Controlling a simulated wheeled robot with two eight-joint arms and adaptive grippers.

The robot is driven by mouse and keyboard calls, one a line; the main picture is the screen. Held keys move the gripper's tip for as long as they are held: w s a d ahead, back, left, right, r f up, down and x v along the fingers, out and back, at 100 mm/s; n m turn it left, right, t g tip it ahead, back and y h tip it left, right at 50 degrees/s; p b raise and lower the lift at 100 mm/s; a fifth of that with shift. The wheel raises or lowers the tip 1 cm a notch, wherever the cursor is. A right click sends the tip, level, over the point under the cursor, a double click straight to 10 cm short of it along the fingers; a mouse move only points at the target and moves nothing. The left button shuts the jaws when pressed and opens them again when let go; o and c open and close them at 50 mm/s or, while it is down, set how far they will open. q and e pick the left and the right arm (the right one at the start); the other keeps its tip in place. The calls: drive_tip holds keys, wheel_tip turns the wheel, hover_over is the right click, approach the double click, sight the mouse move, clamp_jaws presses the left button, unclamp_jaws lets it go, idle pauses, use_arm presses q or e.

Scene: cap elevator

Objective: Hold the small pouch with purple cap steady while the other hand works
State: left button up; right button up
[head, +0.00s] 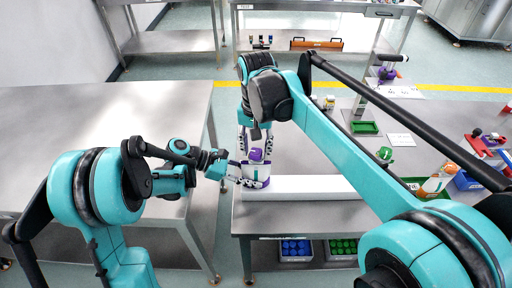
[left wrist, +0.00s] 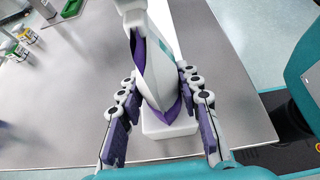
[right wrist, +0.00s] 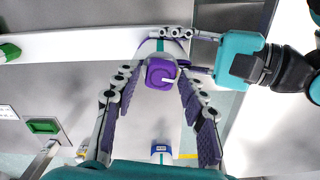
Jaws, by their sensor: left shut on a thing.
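The small white pouch (head: 254,170) with a purple cap (head: 256,154) stands upright at the near left end of the table. My left gripper (head: 250,182) comes from the left, low down, and is shut on the pouch body. In the left wrist view the white and purple pouch (left wrist: 160,92) sits between the two fingers. My right gripper (head: 256,140) points down from above the cap. In the right wrist view its fingers (right wrist: 160,75) are spread on both sides of the purple cap (right wrist: 160,74), with gaps visible.
A long white block (head: 305,188) lies along the near table edge, right of the pouch. Green trays (head: 364,128), small bottles (head: 329,102) and a red rack (head: 484,143) stand further right. The left table (head: 90,110) is bare.

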sight(256, 151)
wheel_tip(256, 151, up, 12)
idle(0.7)
use_arm(q)
drive_tip(key=o, duration=0.9)
